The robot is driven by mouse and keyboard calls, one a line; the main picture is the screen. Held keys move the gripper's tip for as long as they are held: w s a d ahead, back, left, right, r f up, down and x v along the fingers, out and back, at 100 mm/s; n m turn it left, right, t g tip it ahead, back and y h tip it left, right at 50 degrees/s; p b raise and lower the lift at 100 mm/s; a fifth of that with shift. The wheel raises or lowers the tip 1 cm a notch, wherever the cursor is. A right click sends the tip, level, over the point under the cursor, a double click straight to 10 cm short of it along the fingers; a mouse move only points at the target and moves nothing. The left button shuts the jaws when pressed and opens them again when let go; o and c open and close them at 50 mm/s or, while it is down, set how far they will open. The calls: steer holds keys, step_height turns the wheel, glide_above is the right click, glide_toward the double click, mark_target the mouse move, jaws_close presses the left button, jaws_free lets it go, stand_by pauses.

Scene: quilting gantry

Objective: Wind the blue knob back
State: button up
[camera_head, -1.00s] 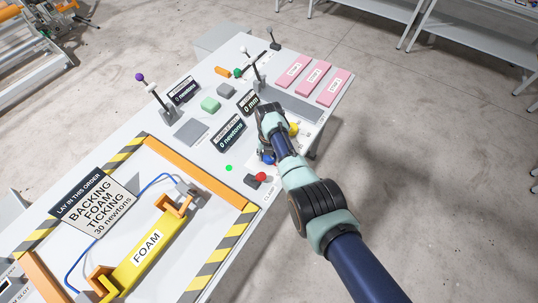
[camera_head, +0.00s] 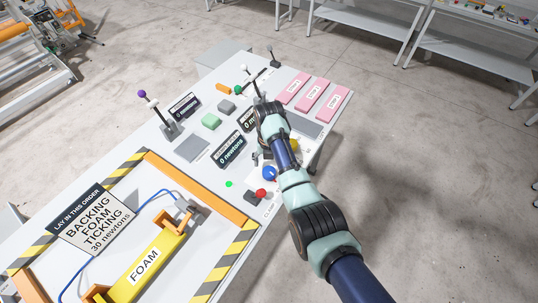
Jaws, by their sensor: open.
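The blue knob (camera_head: 269,173) is on the table's right side, just above a red button, and its top is in plain view. My gripper (camera_head: 257,157) is just up and left of the knob, under my wrist. It is open and appears apart from the knob. My wrist and forearm hide much of the gripper, so its fingers are hard to make out. Any mark showing how far the knob is turned is too small to read.
A red button (camera_head: 261,193) and a green light (camera_head: 229,184) are close below the knob. A yellow knob (camera_head: 294,145) is beside my forearm. A display reading 0 newtons (camera_head: 229,150) stands to the left. Pink blocks (camera_head: 311,96) lie at the back right.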

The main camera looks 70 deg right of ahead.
mark_target(269, 171)
step_height(269, 171, up, 5)
steer(key=shift+r, duration=0.1)
stand_by(0.7)
